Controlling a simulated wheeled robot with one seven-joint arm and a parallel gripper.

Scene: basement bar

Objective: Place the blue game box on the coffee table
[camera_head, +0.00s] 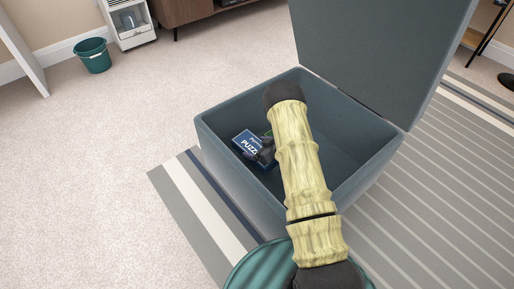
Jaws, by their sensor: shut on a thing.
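The blue game box (246,143), with "PUZZLE" lettering on it, is inside an open grey-blue storage ottoman (215,148), near its left wall. My arm reaches down into the ottoman. My dark gripper (266,150) is at the right side of the box and is shut on it. The arm hides part of the ottoman's inside, and the fingertips are hard to make out. I cannot tell whether the box touches the ottoman's floor. No coffee table can be made out in this view.
The ottoman's raised lid (375,50) stands up at the back right. A striped rug (450,190) lies beneath it. A green bucket (93,56), a white cabinet (130,22) and a brown wooden cabinet (183,12) are at the back. The carpet at left is clear.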

